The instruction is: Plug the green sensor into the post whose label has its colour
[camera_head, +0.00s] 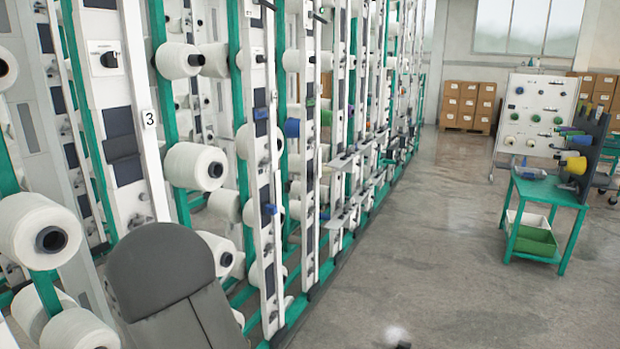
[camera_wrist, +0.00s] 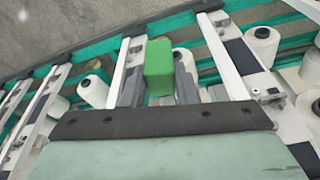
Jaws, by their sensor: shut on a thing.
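The green sensor (camera_wrist: 159,67) is a green block in the upper middle of the wrist view. My gripper (camera_wrist: 183,82) is shut on it; grey finger parts show beside and below the block. The sensor is in front of the creel frame, and I see no contact between it and a post. The creel posts (camera_head: 264,180) are white uprights with dark panels in the head view. No green label can be made out on any post. My gripper is not visible in the head view.
White yarn cones (camera_head: 194,166) stick out along the creel. The aisle floor (camera_head: 420,240) is clear. A green table (camera_head: 545,190) stands at the right.

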